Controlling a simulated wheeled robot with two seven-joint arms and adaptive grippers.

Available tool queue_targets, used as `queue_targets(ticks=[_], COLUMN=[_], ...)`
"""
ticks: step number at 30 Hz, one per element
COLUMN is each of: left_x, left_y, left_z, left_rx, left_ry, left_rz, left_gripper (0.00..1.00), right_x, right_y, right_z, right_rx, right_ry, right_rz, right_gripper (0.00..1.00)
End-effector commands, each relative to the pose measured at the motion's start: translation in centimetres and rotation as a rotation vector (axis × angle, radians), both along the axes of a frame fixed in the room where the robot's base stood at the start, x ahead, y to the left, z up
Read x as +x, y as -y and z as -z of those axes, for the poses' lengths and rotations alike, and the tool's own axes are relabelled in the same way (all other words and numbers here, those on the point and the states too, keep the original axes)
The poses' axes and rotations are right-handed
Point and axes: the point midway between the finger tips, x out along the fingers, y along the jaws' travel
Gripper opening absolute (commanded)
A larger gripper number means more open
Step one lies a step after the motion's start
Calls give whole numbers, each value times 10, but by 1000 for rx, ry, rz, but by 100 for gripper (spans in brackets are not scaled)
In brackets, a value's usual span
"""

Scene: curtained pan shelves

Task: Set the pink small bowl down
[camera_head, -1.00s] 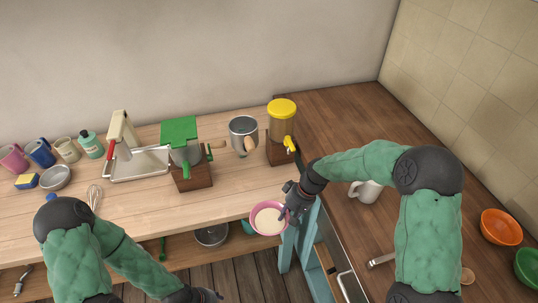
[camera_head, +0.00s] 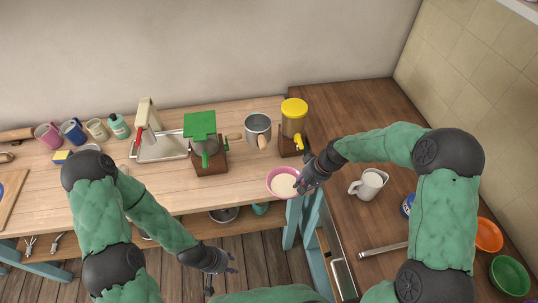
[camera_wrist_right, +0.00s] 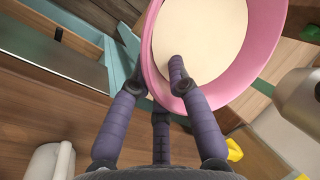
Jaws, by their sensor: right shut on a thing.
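The pink small bowl (camera_head: 271,187) holds something cream-coloured and appears nearly level at the front right corner of the light wooden table (camera_head: 237,186). I cannot tell whether its base touches the tabletop. My right gripper (camera_head: 302,187) is shut on the bowl's right rim. In the right wrist view the bowl's pink wall (camera_wrist_right: 257,72) fills the upper middle, with one finger inside over the cream contents and the others outside. My left gripper (camera_head: 222,277) hangs empty, with its fingers spread, over the floor in front of the table.
A yellow-lidded dispenser (camera_head: 294,120), a grey metal pot (camera_head: 258,129) and a green-topped grinder (camera_head: 201,125) stand behind the bowl. A white pitcher (camera_head: 370,185) stands on the dark counter (camera_head: 350,120) to the right. Light tabletop left of the bowl is clear.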

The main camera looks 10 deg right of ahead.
Motion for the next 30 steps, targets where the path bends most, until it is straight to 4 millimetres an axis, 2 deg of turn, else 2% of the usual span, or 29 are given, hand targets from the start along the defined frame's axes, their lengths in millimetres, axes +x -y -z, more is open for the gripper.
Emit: queue_targets(ticks=[6, 10, 19, 30], left_x=[0, 0, 0, 0], left_y=[0, 0, 0, 0], left_z=[0, 0, 0, 0], left_rx=[0, 0, 0, 0], left_ry=[0, 0, 1, 0], left_rz=[0, 0, 0, 0], left_gripper=[40, 40, 40, 40], right_x=[27, 39, 50, 55], right_y=[2, 1, -1, -2], right_z=[27, 37, 46, 50], right_rx=[1, 1, 0, -1], right_ry=[21, 28, 37, 41], right_rz=[314, 451, 588, 658], right_gripper=[0, 0, 0, 0])
